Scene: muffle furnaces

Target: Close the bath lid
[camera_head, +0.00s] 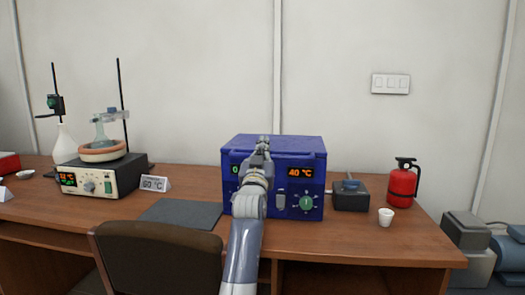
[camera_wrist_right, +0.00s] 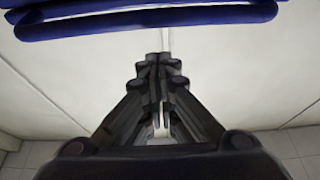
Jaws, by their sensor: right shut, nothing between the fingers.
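The blue bath (camera_head: 305,190) stands on the table in the middle of the head view, with a 40 °C display and a green knob on its front. Its lid (camera_head: 300,143) looks flat on top, with no panel standing up; a small gap cannot be ruled out. My right gripper (camera_head: 263,141) is shut and empty, at the top of the bath, and my right arm hides part of its front. In the right wrist view the shut fingers (camera_wrist_right: 160,62) lie below dark blue bars (camera_wrist_right: 150,18); contact cannot be told. My left gripper is not in view.
A hotplate device (camera_head: 100,174) with a flask stands at the left, near a 60 °C card (camera_head: 155,184). A dark grey mat (camera_head: 180,214) lies left of the bath. A dark box (camera_head: 350,196), white cup (camera_head: 386,217) and red extinguisher (camera_head: 402,186) stand right. A chair (camera_head: 155,250) is in front.

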